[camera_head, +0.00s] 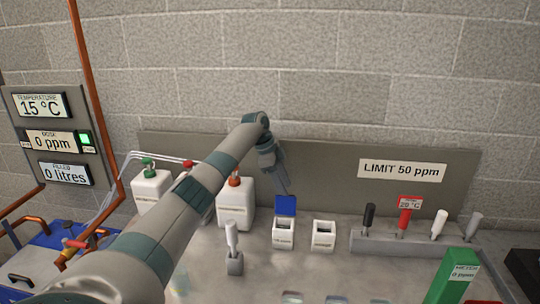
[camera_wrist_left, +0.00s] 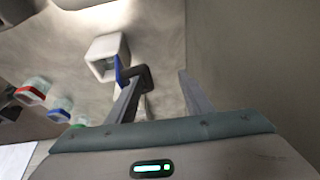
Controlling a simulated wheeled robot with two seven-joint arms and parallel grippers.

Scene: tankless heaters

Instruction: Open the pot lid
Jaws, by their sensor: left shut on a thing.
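The pot, a small white box (camera_head: 284,236), stands on the counter with its blue lid (camera_head: 286,205) raised upright at its back edge. In the left wrist view the white pot (camera_wrist_left: 98,57) is upper left, with the blue lid (camera_wrist_left: 119,70) seen edge-on beside one fingertip. My left gripper (camera_head: 285,188) reaches down from above and behind, its tips at the lid's top edge. It is shut on the lid; the far finger (camera_wrist_left: 195,95) shows apart from the lid in the wrist view, so the grip itself is hard to see. My right gripper is out of view.
A second, open white box (camera_head: 323,237) stands close on the right. White bottles (camera_head: 235,205) stand behind on the left, and a white-handled tool (camera_head: 232,240) stands in front. A rack (camera_head: 410,242) with several handled probes and a green box (camera_head: 452,277) are at the right.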

